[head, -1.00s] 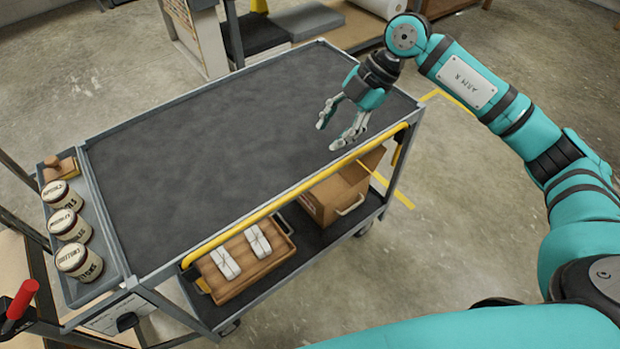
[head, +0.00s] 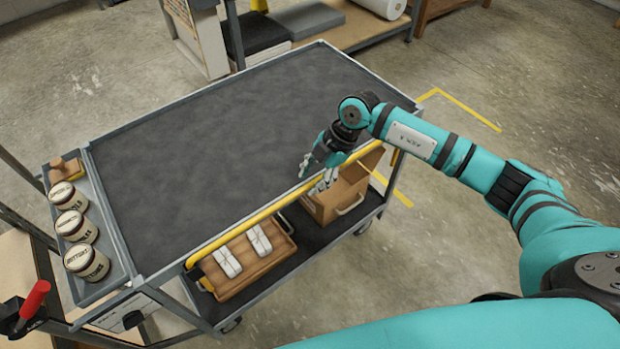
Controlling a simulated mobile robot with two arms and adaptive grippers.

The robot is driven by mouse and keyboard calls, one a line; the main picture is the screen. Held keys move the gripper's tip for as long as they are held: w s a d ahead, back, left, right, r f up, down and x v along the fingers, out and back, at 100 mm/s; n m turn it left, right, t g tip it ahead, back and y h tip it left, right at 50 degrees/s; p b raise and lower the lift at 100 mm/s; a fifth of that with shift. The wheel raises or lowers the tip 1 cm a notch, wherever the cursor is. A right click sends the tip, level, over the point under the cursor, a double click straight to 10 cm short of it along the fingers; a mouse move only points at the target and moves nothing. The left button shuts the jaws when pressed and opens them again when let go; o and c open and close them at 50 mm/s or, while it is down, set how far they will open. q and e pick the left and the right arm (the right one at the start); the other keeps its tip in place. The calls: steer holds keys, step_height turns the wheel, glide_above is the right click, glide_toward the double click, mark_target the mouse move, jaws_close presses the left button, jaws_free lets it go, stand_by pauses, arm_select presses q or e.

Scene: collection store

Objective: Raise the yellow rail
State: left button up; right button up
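The yellow rail (head: 240,229) runs along the near long side of the grey cart (head: 215,150), just below the edge of its top deck. Its left end is by the near corner and its right end by the right corner post. My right gripper (head: 313,178) is open at the rail, right of its middle. One finger shows over the deck edge and the other on the outer side. I cannot tell whether they touch the rail, as the hand hides that stretch. My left gripper is not in view.
The dark top deck is bare. A side tray (head: 112,262) holds several labelled jars and a wooden block. The lower shelf holds a wooden tray (head: 262,279) with two white bundles and a brown box (head: 335,207). A red-handled tool (head: 33,300) is at left.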

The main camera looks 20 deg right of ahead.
steer(key=shift+x, duration=0.9)
steer(key=shift+c, duration=0.5)
jaws_close()
steer(key=shift+r, duration=0.1)
